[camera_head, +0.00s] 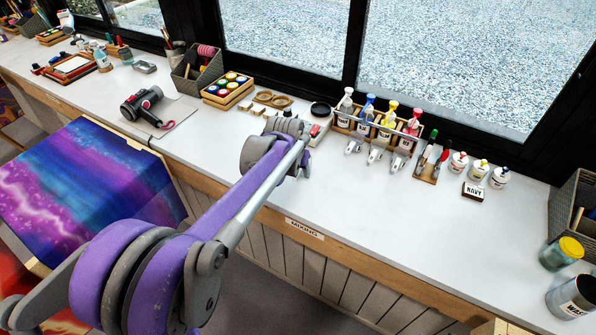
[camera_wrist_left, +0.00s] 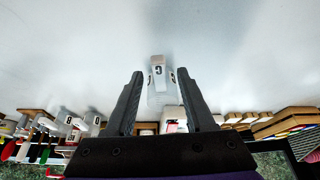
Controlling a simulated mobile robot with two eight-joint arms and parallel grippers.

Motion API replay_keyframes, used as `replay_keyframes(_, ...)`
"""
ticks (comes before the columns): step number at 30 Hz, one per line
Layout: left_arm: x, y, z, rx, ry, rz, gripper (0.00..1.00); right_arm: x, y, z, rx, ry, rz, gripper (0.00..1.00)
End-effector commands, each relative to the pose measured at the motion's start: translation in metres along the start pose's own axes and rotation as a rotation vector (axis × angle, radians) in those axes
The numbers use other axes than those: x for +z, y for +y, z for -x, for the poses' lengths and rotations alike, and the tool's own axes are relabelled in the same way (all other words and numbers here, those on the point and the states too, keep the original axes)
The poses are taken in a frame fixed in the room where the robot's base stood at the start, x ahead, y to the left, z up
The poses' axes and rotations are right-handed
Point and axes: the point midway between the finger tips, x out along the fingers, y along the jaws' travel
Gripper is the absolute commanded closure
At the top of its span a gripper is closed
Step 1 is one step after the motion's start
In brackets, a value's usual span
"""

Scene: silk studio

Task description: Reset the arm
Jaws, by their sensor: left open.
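My left arm (camera_head: 240,205) reaches from the lower left over the white counter. Its wrist is near the spray bottle rack, and my left gripper is hidden behind it in the head view. In the left wrist view my left gripper (camera_wrist_left: 162,98) is open, its two dark fingers apart. A small pale block-like thing with dark marks (camera_wrist_left: 158,72) shows between the fingers and beyond their tips. I cannot tell whether it touches them. My right gripper is in neither view.
Paint jars in a wooden tray (camera_head: 228,90) and a hair dryer (camera_head: 140,105) are left. The counter (camera_head: 400,225) is clear front right. A window runs behind.

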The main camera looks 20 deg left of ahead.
Motion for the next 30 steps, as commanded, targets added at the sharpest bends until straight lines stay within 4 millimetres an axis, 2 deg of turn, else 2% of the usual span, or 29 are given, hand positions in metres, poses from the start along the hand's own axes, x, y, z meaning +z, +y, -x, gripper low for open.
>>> replay_keyframes(6, 0.000, 0.000, 0.046, 0.000, 0.000, 0.000, 0.46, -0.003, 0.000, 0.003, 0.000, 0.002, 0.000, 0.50)
replay_keyframes(12, 0.000, 0.000, 0.080, 0.000, 0.000, 0.000, 0.46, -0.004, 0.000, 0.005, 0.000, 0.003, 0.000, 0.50)
replay_keyframes(16, 0.000, 0.000, 0.091, 0.000, 0.000, 0.000, 0.46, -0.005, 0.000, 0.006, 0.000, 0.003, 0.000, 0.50)
replay_keyframes(23, 0.002, 0.001, 0.095, 0.000, 0.000, -0.001, 0.46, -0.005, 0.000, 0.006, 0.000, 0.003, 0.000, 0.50)
replay_keyframes(26, 0.013, 0.006, 0.101, 0.003, 0.004, -0.005, 0.46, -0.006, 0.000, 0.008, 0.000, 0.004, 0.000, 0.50)
replay_keyframes(30, 0.048, 0.021, 0.115, 0.010, 0.016, -0.019, 0.46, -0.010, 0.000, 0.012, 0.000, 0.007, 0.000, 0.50)
